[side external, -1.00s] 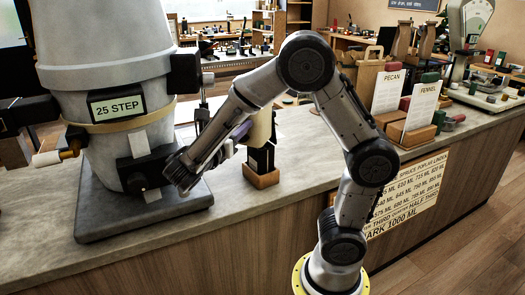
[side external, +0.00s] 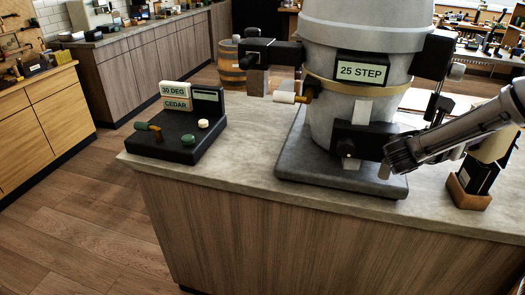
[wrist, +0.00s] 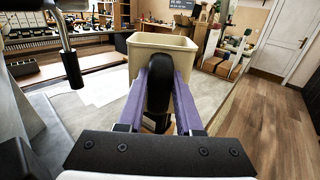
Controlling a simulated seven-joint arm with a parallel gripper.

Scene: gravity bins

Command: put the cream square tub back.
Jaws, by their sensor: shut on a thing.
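The cream square tub (wrist: 142,58) is open-topped and upright in the wrist view, straight ahead of my gripper (wrist: 165,80). The purple fingers are closed on a dark rounded handle-like part at the tub's near side. In the side external view the tub (side external: 493,148) shows partly behind my forearm, right above a dark stand with a wooden base (side external: 468,196). I cannot tell whether the tub touches that stand. My fingertips are hidden behind the forearm there.
A large grey drum labelled 25 STEP (side external: 362,72) stands on a dark base plate (side external: 300,165) left of the stand. A black control panel (side external: 175,135) sits at the counter's left end. Bare counter (side external: 245,150) lies between panel and drum.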

